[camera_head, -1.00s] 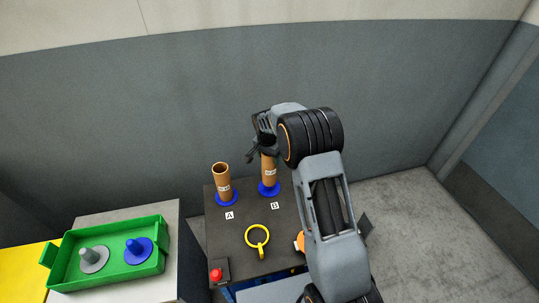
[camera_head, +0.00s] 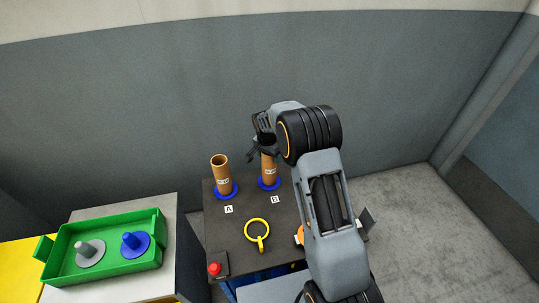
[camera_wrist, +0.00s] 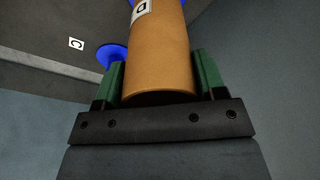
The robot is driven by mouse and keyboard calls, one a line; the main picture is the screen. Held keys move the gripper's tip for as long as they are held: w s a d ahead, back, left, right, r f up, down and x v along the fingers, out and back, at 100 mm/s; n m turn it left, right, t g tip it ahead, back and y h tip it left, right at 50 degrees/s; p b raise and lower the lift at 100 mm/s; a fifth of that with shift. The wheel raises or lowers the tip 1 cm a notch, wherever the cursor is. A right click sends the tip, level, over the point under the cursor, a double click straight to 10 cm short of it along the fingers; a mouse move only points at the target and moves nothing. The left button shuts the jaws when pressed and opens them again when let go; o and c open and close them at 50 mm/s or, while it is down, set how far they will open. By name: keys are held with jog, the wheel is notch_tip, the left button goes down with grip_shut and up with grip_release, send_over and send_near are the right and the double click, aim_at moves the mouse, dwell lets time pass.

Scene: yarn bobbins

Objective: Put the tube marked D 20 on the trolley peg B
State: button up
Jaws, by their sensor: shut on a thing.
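A brown cardboard tube (camera_head: 269,172) with a white label stands upright on the blue base of peg B (camera_head: 268,184), on the dark trolley top. In the wrist view the same tube (camera_wrist: 158,55) fills the middle, its label partly showing a letter D; the number cannot be read. My gripper (camera_head: 262,146) is shut on this tube near its upper end, with green finger pads (camera_wrist: 210,75) at both sides. Another brown tube (camera_head: 221,173) stands upright on the blue base of peg A (camera_head: 226,192). The B marker (camera_head: 275,200) lies in front of its peg.
A yellow ring (camera_head: 257,230) and a red button (camera_head: 214,269) are on the trolley (camera_head: 235,222). A green tray (camera_head: 101,257) at left holds a grey peg (camera_head: 90,251) and a blue peg (camera_head: 135,243). A wall stands behind the trolley.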

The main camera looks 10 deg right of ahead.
jog(key=shift+f, duration=0.25)
jog(key=o, duration=1.2)
jog(key=r, duration=0.4)
jog(key=s+a+r, duration=0.1)
jog(key=r, duration=0.8)
jog(key=shift+s+a+r, duration=0.25)
jog(key=shift+r, duration=0.05)
